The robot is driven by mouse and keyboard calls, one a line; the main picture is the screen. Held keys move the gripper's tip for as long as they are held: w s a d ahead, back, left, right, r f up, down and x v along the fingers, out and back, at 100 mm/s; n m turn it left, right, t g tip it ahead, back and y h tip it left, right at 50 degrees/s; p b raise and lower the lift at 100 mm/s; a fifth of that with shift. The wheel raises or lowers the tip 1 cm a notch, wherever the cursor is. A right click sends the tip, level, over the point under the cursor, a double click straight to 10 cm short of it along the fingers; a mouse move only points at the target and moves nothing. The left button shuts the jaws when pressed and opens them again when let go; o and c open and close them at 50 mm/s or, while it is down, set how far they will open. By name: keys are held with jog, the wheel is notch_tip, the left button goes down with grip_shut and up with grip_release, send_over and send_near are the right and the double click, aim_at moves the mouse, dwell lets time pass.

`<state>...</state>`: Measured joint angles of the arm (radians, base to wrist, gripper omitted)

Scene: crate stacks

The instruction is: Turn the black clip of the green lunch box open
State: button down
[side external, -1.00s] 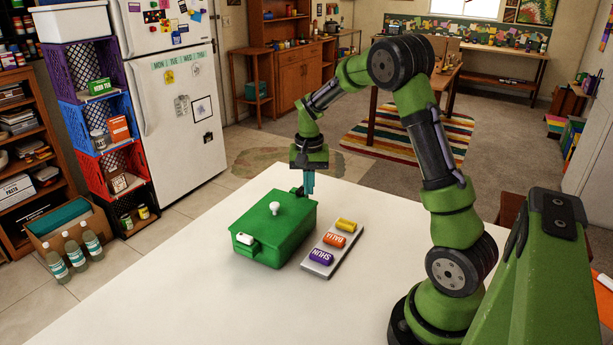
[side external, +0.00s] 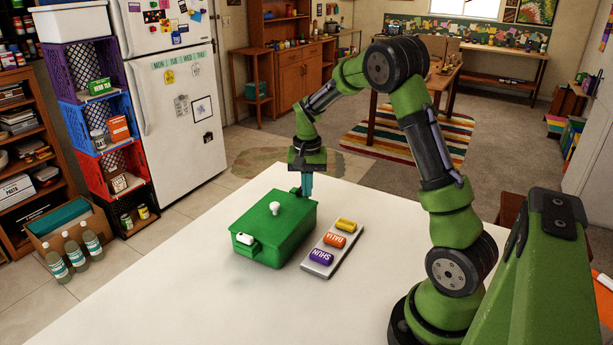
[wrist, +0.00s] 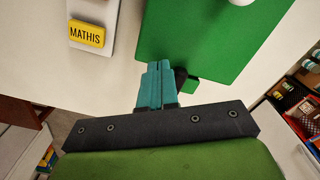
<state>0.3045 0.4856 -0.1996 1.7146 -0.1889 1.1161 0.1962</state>
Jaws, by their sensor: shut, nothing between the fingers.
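The green lunch box (side external: 283,236) stands on the white table with its lid down. It has a white knob (side external: 275,208) on top and a white clip (side external: 245,239) on its near left side. The black clip (wrist: 181,76) shows in the wrist view at the box's far edge, partly hidden behind my fingers; a small green piece lies beside it. In the side view I cannot make it out. My gripper (side external: 307,190) points down at the box's far side with its teal fingers shut and empty. In the wrist view the fingertips (wrist: 159,68) are right beside the black clip; I cannot tell whether they touch.
A grey tray (side external: 322,264) right of the box holds purple, orange and yellow name tags; the yellow tag (wrist: 87,33) reads MATHIS. The near part of the white table (side external: 220,310) is clear. Stacked crates (side external: 98,121) and a fridge stand beyond the table at left.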

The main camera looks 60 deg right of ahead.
aim_at(296, 191)
jog(key=shift+w+a, duration=0.2)
jog(key=shift+w, duration=0.6)
jog(key=shift+w+a, duration=0.15)
jog(key=shift+w, duration=0.6)
dwell(1.3)
jog(key=shift+w, duration=0.15)
jog(key=shift+w+d, duration=0.15)
jog(key=shift+w, duration=0.05)
jog(key=shift+w+d, duration=0.2)
jog(key=shift+w, duration=0.15)
dwell(0.6)
jog(key=shift+a+r, duration=0.15)
jog(key=shift+a, duration=0.25)
notch_tip(296, 191, up, 7)
dwell(1.0)
